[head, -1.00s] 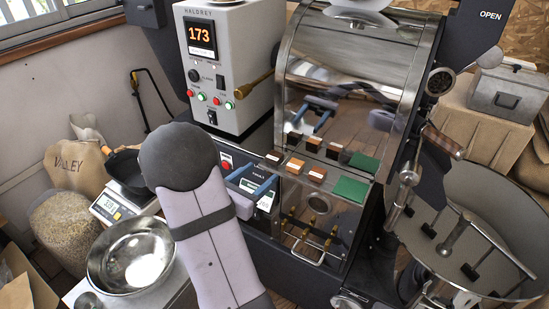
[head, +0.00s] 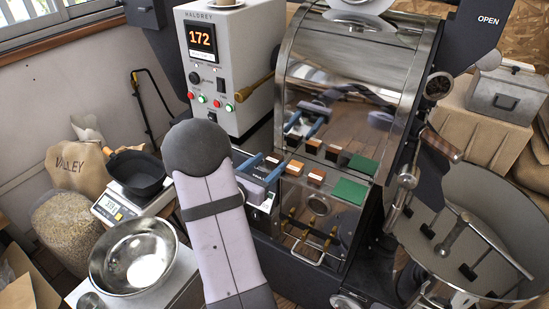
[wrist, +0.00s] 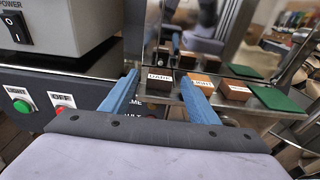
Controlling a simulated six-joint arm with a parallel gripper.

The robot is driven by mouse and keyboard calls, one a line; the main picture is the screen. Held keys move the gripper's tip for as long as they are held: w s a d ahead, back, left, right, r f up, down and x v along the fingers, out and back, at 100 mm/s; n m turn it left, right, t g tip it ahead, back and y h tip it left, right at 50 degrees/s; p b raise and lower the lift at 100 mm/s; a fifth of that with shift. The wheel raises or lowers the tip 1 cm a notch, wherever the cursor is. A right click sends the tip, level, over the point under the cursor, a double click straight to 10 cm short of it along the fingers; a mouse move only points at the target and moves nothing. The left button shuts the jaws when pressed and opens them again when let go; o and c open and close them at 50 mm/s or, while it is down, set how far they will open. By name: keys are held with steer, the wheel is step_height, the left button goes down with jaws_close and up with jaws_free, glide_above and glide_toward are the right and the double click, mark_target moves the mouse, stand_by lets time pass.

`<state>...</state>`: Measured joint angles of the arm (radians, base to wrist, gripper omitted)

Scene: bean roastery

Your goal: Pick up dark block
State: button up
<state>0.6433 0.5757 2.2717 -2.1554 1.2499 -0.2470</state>
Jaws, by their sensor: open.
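The dark block (wrist: 160,84), with a white "DARK" label, sits at the left end of a row of blocks on the roaster's metal ledge. It also shows in the head view (head: 273,159), just at the tips of my gripper. My gripper (wrist: 158,76) is open, with one blue finger on each side of the dark block in the wrist view. How far the fingers reach past the block is hard to tell. In the head view my gripper (head: 267,167) comes in from the left front. The block's lower part is partly hidden there.
An orange-brown block (head: 294,168) stands close to the right, near my right finger in the wrist view. Another brown block (head: 317,176) and a green pad (head: 350,190) follow. The shiny roaster front (head: 345,95) rises behind and mirrors them. A steel bowl (head: 134,257) is at left.

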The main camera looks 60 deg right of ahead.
mark_target(271, 161)
steer(key=shift+d+f, duration=0.15)
steer(key=shift+d, duration=0.9)
steer(key=c, duration=1.1)
steer(key=shift+c, duration=0.2)
steer(key=shift+r, duration=0.2)
steer(key=shift+r, duration=4.8)
